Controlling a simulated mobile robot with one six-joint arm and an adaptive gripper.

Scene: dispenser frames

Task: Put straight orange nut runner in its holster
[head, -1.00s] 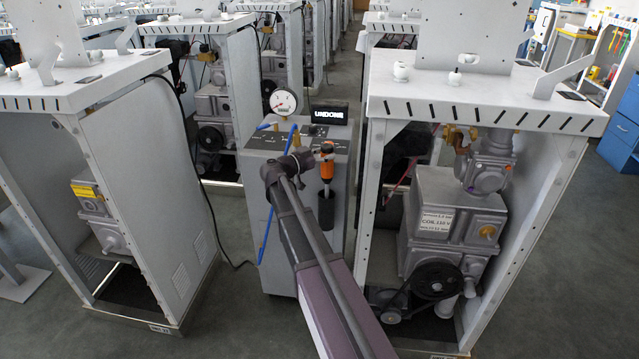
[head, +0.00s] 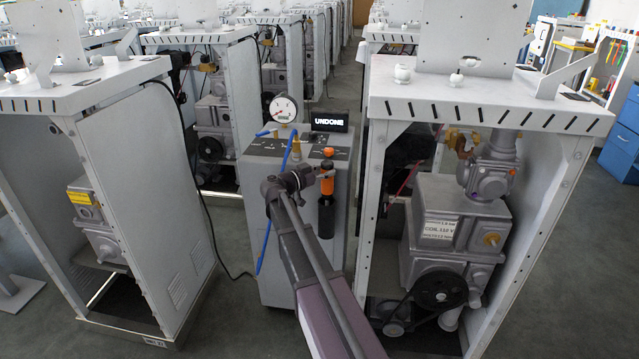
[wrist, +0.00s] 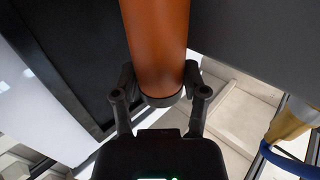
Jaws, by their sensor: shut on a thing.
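My gripper (head: 325,174) is shut around the upper part of the runner. The black cylindrical holster (head: 326,220) is on the cart's front face, straight below the runner. The runner's orange body meets the holster's mouth, and its thin lower shaft is hidden, apparently inside. I cannot tell whether the runner is fully seated.
The grey cart (head: 270,190) carries a gauge (head: 283,108), a display reading UNDONE (head: 329,121) and a blue hose (head: 272,220). A tall white frame (head: 366,230) stands close on the right. Another frame (head: 140,210) stands left, with floor between it and the cart.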

